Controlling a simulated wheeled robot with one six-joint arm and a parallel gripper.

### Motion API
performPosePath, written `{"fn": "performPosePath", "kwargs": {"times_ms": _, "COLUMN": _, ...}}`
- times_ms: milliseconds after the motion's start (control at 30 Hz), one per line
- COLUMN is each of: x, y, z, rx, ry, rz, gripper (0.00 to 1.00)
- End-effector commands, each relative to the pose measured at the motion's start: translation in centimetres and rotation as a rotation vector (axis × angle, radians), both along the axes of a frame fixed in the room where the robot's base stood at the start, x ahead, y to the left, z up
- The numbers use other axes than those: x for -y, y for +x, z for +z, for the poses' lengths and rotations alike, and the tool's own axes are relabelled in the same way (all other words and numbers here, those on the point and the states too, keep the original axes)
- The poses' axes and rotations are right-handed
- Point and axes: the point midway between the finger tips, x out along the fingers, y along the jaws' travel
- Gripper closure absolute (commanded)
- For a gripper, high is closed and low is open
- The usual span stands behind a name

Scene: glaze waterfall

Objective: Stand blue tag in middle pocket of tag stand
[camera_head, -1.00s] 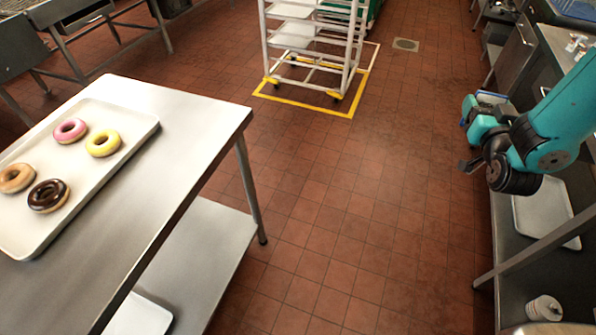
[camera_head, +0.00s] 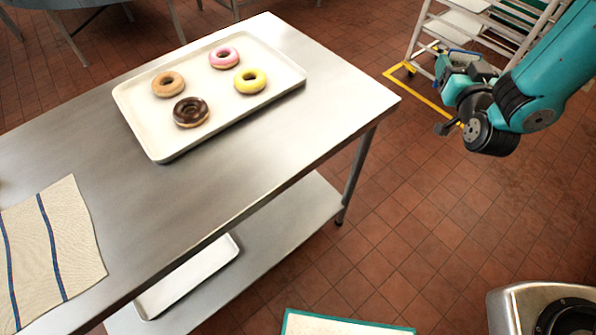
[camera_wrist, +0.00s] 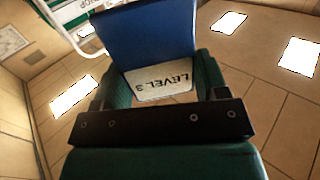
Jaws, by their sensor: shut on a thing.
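My gripper (camera_head: 456,72) is at the right of the head view, over the floor beyond the right end of the steel table. In the wrist view, my gripper (camera_wrist: 158,82) is shut on the blue tag (camera_wrist: 145,38), with one green finger on each side of it. In the head view only a thin blue edge shows at the gripper. I see no tag stand in either view.
The steel table (camera_head: 290,150) bears a cream tray (camera_head: 215,135) with a pink, a yellow, a tan and a chocolate donut. A striped cloth (camera_head: 85,235) lies at its left. A white tray (camera_head: 190,275) is on the lower shelf. A wheeled rack (camera_head: 430,35) stands behind my arm.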

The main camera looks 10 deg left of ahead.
Motion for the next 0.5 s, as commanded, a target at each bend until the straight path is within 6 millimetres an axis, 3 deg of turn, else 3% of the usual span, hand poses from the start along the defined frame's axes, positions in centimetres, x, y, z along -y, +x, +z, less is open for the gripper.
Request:
{"fn": "performPosePath", "kwargs": {"times_ms": 33, "x": -2.9, "y": -0.5, "z": 0.3, "rx": -0.002, "ry": 0.003, "rz": 0.051, "gripper": 0.68}}
{"fn": "performPosePath", "kwargs": {"times_ms": 167, "x": -10.9, "y": -2.7, "z": 1.3, "rx": -0.014, "ry": 0.002, "rz": 0.198, "gripper": 0.68}}
{"fn": "performPosePath", "kwargs": {"times_ms": 267, "x": -17.0, "y": -5.5, "z": 2.3, "rx": -0.021, "ry": 0.000, "rz": 0.325, "gripper": 0.68}}
{"fn": "performPosePath", "kwargs": {"times_ms": 400, "x": -24.6, "y": -10.7, "z": 4.2, "rx": -0.020, "ry": -0.002, "rz": 0.510, "gripper": 0.68}}
{"fn": "performPosePath", "kwargs": {"times_ms": 500, "x": -28.8, "y": -14.7, "z": 5.6, "rx": -0.013, "ry": 0.000, "rz": 0.629, "gripper": 0.68}}
